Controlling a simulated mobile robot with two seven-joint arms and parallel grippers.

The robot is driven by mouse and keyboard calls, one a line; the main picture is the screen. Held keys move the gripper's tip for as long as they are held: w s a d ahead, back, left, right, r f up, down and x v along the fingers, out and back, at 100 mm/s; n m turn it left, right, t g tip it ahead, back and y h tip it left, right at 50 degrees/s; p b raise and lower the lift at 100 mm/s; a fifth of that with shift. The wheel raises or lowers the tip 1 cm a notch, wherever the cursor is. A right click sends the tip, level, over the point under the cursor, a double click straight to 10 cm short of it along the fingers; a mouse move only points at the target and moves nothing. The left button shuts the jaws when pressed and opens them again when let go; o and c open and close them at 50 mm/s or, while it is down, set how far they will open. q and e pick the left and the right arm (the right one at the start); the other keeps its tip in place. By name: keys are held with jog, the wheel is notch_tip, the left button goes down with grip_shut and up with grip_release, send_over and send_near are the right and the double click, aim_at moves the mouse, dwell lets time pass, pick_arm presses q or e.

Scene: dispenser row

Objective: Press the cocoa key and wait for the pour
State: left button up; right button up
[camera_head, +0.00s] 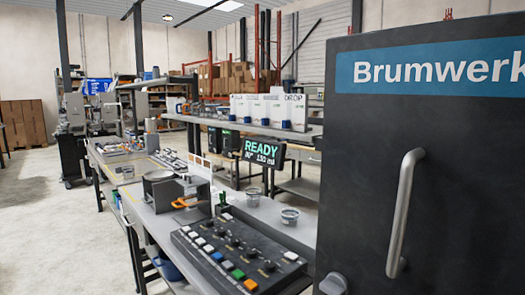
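A dark control panel (228,236) lies on the bench at the lower middle. It carries a row of keys: several white ones, then a blue key (227,265), a green key (238,274) and an orange key (250,285) nearest me. Dark knobs sit beside the row. The key labels are too small to read, so I cannot tell which is cocoa. A display (264,151) behind the panel reads READY in green, with 150 ml under it. A small grey cup (290,215) stands right of the panel. Neither of my grippers is in view.
A large dark cabinet marked Brumwerk (440,160), with a vertical metal handle (404,212), fills the right side. White dispensers (268,108) stand on a shelf behind the bench. An orange-handled device (163,190) sits left of the panel. Open floor (40,230) lies at left.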

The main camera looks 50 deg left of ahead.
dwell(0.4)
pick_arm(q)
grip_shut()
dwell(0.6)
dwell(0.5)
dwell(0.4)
